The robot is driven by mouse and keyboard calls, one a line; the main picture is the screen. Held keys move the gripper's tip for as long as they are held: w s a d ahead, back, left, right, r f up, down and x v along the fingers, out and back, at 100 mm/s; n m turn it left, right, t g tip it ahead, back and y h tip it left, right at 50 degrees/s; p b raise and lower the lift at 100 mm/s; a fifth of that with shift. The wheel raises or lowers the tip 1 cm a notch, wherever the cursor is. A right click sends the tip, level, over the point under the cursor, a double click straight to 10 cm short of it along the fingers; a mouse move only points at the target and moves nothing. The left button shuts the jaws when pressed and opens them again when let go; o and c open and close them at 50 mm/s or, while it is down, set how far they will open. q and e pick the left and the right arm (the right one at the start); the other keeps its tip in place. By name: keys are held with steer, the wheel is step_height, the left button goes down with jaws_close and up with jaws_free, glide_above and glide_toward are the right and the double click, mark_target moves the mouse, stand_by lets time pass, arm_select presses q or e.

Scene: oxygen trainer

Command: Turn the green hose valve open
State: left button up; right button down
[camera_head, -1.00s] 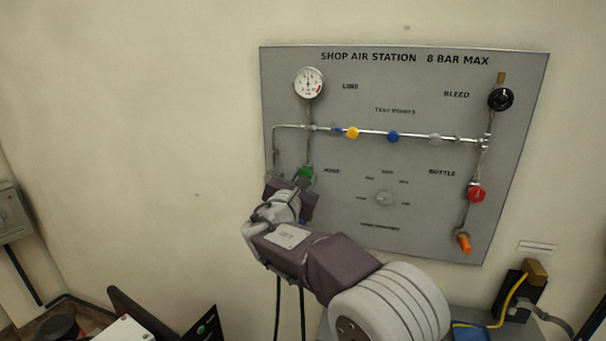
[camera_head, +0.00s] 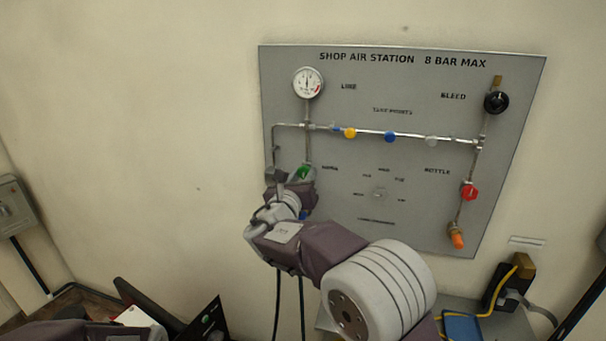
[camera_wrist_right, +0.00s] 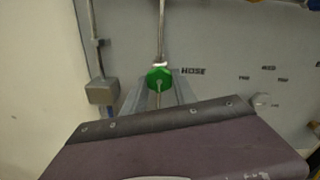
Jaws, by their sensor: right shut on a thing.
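The green hose valve (camera_head: 304,172) is a small round knob at the left of the grey panel (camera_head: 345,240), below the line gauge. In the right wrist view the green knob (camera_wrist_right: 159,78) shows beside the HOSE label. My right gripper (camera_head: 301,176) is at the knob, with its grey fingers (camera_wrist_right: 158,90) on either side of it and shut on it. The gripper hides part of the knob and the pipe below it in the head view. My left gripper is not in view.
The panel also carries a line gauge (camera_head: 308,83), a black bleed knob (camera_head: 496,102), a red bottle knob (camera_head: 469,192), an orange fitting (camera_head: 457,240) and yellow and blue test points. A grey box (camera_wrist_right: 102,92) sits left of the valve.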

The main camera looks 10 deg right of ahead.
stand_by(0.4)
steer(key=c, duration=1)
jaws_free()
steer(key=b+v, duration=0.1)
steer(key=v, duration=0.8)
